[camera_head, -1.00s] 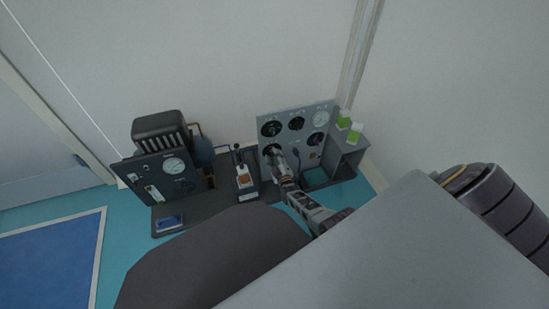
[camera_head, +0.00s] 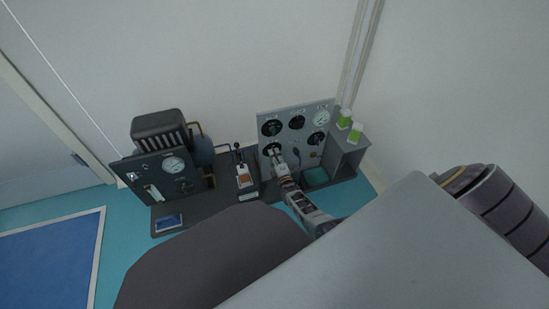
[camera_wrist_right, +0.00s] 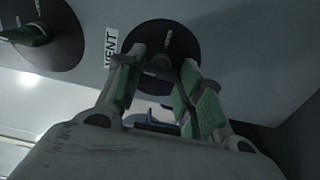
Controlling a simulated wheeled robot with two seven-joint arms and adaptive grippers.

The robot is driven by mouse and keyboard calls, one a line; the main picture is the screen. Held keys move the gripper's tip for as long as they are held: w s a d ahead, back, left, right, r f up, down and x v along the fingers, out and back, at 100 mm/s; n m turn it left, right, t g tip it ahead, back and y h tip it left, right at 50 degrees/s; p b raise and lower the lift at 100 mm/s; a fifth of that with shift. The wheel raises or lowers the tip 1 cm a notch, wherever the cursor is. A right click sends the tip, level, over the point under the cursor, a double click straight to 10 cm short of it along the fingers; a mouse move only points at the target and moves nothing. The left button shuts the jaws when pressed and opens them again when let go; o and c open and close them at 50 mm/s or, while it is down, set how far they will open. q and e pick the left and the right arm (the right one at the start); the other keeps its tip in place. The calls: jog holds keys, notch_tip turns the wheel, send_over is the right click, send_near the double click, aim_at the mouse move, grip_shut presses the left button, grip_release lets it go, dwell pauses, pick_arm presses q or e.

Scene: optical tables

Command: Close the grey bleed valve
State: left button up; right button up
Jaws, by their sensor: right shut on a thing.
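A grey panel (camera_head: 292,109) stands at the back of the dark bench and carries several round black valve dials and a gauge. My right gripper (camera_head: 275,154) reaches the lower-left dial (camera_head: 265,149). In the right wrist view, my right gripper (camera_wrist_right: 160,72) has its green-padded fingers on either side of the small handle at the middle of this black dial (camera_wrist_right: 166,34), shut on it. The handle is mostly hidden by the fingers. A label reading VENT (camera_wrist_right: 111,47) sits beside the dial. I cannot read a bleed label or tell the handle's colour. My left gripper is not in view.
Another dial with a green handle (camera_wrist_right: 28,35) is at the left in the wrist view. A dark unit with a gauge (camera_head: 160,178) stands left on the bench. A red-and-white switch box (camera_head: 245,177) sits between.

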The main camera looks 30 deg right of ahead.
dwell(0.5)
jog(key=o, duration=1)
jog(key=shift+s, duration=0.1)
jog(key=shift+v, duration=5.95)
